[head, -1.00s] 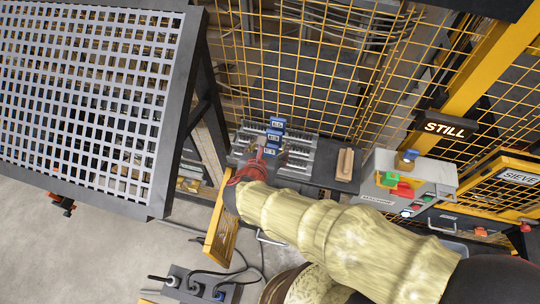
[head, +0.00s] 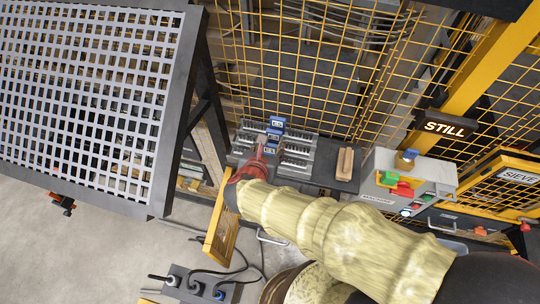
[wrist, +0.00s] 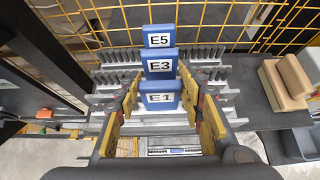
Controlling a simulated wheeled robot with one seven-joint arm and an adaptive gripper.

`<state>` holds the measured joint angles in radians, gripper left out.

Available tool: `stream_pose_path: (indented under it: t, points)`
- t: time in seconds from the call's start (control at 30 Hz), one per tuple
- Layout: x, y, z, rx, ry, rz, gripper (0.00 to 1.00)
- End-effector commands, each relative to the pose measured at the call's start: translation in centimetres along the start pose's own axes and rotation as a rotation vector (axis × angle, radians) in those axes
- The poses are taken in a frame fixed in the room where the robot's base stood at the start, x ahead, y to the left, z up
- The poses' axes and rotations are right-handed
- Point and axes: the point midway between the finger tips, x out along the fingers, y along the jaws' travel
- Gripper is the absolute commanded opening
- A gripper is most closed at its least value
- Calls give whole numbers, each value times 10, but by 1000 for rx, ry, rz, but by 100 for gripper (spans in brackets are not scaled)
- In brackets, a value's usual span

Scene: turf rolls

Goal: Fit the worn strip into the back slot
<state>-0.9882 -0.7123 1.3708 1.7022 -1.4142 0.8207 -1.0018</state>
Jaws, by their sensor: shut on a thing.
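Three blue blocks stand one behind another on grey toothed strips: E1 (wrist: 160,88) nearest, E3 (wrist: 160,55) behind it, E5 (wrist: 158,30) farthest back. My gripper (wrist: 160,99) is shut on the E1 block, one finger at each side; it also shows in the head view (head: 262,156). The strips lie crosswise in a grey rack (wrist: 105,97). E3 and E5 stand clear of my fingers. Which strip is worn I cannot tell. The slot under E1 and the strip bottoms are hidden.
Tan wooden pieces (head: 345,163) lie right of the rack on the dark bench. A grey control box (head: 405,175) with coloured buttons stands farther right. A yellow mesh fence (head: 310,70) rises behind, and a large grey grating (head: 85,95) stands at left.

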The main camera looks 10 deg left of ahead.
Motion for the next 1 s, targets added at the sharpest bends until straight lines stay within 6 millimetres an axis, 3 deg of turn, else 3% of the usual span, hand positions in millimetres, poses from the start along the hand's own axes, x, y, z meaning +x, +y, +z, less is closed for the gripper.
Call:
stream_pose_path:
  t: [0.37, 1.0]
  points:
    - [0, 0, 0, 1, 0, 0, 0]
    - [-2, 0, 4, 2, -1, 1, 0]
